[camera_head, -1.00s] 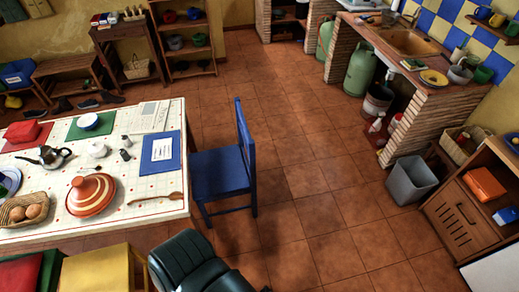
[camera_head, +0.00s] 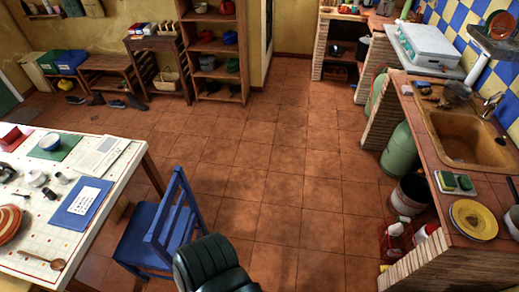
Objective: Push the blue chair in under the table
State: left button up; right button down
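The blue chair (camera_head: 139,236) stands upright at the right end of the table (camera_head: 44,256) in the head view. Its slatted back (camera_head: 176,222) is on the side away from the table. Its seat faces the table's right edge and lies close to it. I cannot tell whether the front of the seat is under the tabletop. The chair's lower right part is hidden behind a dark ribbed shape at the bottom of the picture. Neither of my grippers is in view.
Tiled floor (camera_head: 270,190) is clear right of the chair and behind it. A brick counter (camera_head: 425,268) with a sink (camera_head: 462,140) runs along the right. A green gas bottle (camera_head: 399,152) and red crate (camera_head: 393,240) stand by it. Shelves (camera_head: 216,95) stand at the back.

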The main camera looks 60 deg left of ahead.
aim_at(151, 238)
jog(key=i+u, duration=0.15)
jog(key=u, duration=0.35)
jog(key=i+l+u, duration=0.1)
jog(key=u, duration=0.4)
jog(key=i+l+u, duration=0.1)
jog(key=u, duration=0.35)
jog(key=i+l+u, duration=0.2)
jog(key=u, duration=0.3)
